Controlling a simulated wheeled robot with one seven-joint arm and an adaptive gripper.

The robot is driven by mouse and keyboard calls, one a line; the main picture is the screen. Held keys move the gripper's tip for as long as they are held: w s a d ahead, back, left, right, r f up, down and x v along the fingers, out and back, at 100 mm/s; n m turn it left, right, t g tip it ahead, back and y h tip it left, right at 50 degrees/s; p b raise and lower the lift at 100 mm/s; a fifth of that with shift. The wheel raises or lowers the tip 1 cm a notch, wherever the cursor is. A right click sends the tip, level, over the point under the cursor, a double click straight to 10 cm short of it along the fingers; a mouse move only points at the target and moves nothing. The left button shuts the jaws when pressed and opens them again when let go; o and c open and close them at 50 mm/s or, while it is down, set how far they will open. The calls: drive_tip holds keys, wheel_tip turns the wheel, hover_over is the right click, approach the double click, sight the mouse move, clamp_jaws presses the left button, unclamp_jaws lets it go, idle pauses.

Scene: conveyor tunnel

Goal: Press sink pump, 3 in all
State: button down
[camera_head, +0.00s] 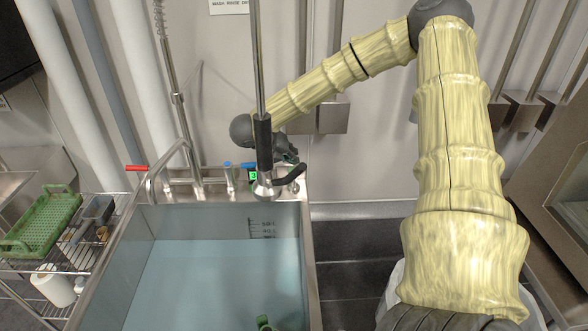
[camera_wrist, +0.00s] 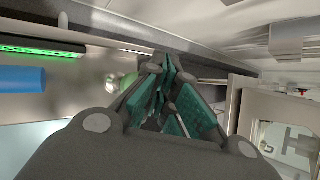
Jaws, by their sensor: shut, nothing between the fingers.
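The steel sink (camera_head: 310,262) holds blue water, with a tall faucet and spray head (camera_head: 263,185) at its back edge. My gripper (camera_head: 290,158) is over the back right corner of the sink, partly behind the faucet. In the wrist view my gripper (camera_wrist: 165,92) has its green-padded fingers shut and empty. A small rounded metal piece with green (camera_wrist: 122,82) is just left of the fingers there; it may be the pump, but I cannot tell whether they touch. No pump is clear in the head view, where the spray head covers part of that corner.
A blue handle (camera_wrist: 22,80) and a green-lit strip (camera_wrist: 40,47) lie left of my gripper in the wrist view. A red handle (camera_head: 136,168) is on the faucet's left. A wire rack (camera_head: 75,268) holds a green basket (camera_head: 42,225). A wall stands close behind the sink.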

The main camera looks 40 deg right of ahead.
sight(292, 167)
drive_tip(key=shift+w+f, duration=0.15)
drive_tip(key=shift+f, duration=0.05)
drive_tip(key=shift+f+b, duration=0.8)
drive_tip(key=shift+f, duration=0.55)
idle(1.8)
drive_tip(key=shift+r, duration=0.1)
drive_tip(key=shift+r+p, duration=0.95)
drive_tip(key=shift+r, duration=0.4)
drive_tip(key=shift+r+p, duration=1.6)
drive_tip(key=shift+r, duration=0.95)
